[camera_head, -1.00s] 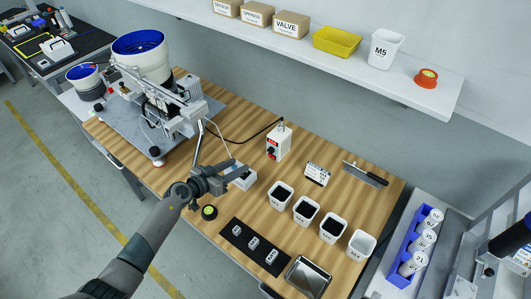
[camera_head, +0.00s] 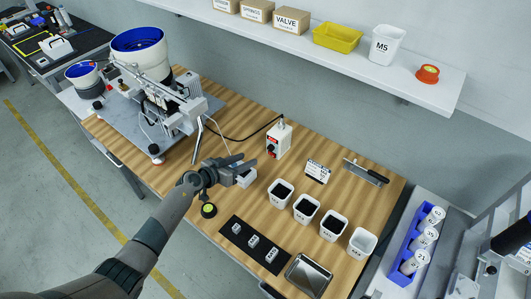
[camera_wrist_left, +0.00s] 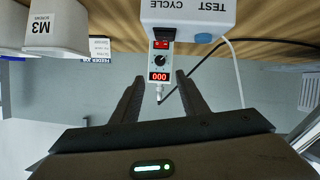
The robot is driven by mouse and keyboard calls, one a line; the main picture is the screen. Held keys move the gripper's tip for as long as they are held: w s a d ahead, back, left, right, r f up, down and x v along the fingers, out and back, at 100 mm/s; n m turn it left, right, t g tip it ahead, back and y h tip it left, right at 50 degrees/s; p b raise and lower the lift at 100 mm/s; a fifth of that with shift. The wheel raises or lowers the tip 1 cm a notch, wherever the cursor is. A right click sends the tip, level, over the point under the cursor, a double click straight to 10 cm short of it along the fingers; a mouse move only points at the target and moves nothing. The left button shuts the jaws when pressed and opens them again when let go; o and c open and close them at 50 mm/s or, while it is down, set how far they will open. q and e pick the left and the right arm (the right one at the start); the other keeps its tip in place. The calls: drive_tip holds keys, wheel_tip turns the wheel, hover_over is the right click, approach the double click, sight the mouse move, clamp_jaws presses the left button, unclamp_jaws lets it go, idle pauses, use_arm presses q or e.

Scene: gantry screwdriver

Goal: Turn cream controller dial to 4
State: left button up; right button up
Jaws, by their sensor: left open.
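The cream controller (camera_head: 279,140) is an upright box on the wooden table with a red-marked front. In the left wrist view its face is upside down, with a dark round dial (camera_wrist_left: 160,60), a red switch (camera_wrist_left: 161,44) and a red display (camera_wrist_left: 158,76) reading 000. The dial's setting is too small to read. My left gripper (camera_head: 248,164) is open and empty, in front of and apart from the controller. In the left wrist view its two fingers (camera_wrist_left: 158,95) point toward the controller, one on each side of it. My right gripper is not in view.
A white TEST CYCLE box (camera_head: 247,178) sits beside my left gripper, before the controller. A black cable (camera_head: 232,139) runs from the controller to the bowl feeder (camera_head: 142,55). Bins (camera_head: 281,194) stand to the right. A wall shelf (camera_head: 402,81) is above.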

sight(269, 149)
use_arm(q)
drive_tip(key=b+x, duration=0.5)
drive_tip(key=x, duration=0.6)
drive_tip(key=shift+d+f+b, duration=0.15)
drive_tip(key=shift+f+b, duration=0.15)
drive_tip(key=shift+w+d+f+b, duration=0.1)
drive_tip(key=shift+w+d+b, duration=0.25)
drive_tip(key=shift+w, duration=0.15)
clamp_jaws()
